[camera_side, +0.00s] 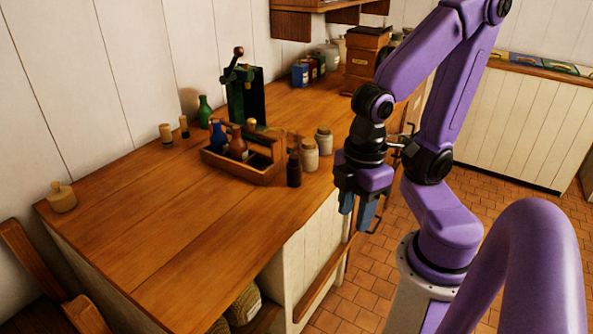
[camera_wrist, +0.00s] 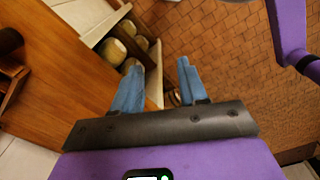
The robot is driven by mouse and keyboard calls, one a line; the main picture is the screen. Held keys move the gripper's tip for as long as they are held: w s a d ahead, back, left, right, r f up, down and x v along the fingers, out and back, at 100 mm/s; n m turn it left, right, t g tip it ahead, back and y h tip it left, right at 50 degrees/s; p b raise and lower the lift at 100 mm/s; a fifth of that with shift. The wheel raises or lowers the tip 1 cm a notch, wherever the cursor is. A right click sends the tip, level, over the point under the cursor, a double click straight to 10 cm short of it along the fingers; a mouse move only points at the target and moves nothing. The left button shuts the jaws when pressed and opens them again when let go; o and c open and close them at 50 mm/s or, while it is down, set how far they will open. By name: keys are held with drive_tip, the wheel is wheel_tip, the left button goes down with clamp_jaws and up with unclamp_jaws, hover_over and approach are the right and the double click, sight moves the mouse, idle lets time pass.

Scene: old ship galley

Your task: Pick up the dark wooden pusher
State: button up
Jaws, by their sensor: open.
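I cannot pick out the dark wooden pusher with certainty. A small, narrow upright piece (camera_side: 184,127), dark with a paler top, stands on the wooden counter (camera_side: 135,215) near the wall and may be it. It is too small to tell. My gripper (camera_side: 357,207) hangs beyond the counter's front edge, well to the right of that piece. In the wrist view my gripper (camera_wrist: 160,66) has its blue fingers apart with nothing between them, over the tiled floor and the shelf below the counter.
A wooden carrier (camera_side: 262,173) with bottles stands mid-counter, beside a dark bottle (camera_side: 294,168) and two pale jars. A green hand-cranked device (camera_side: 243,98) stands behind. A squat pale pot (camera_side: 61,198) sits at far left. The front left of the counter is clear.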

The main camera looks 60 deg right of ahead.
drive_tip(key=o, duration=0.6)
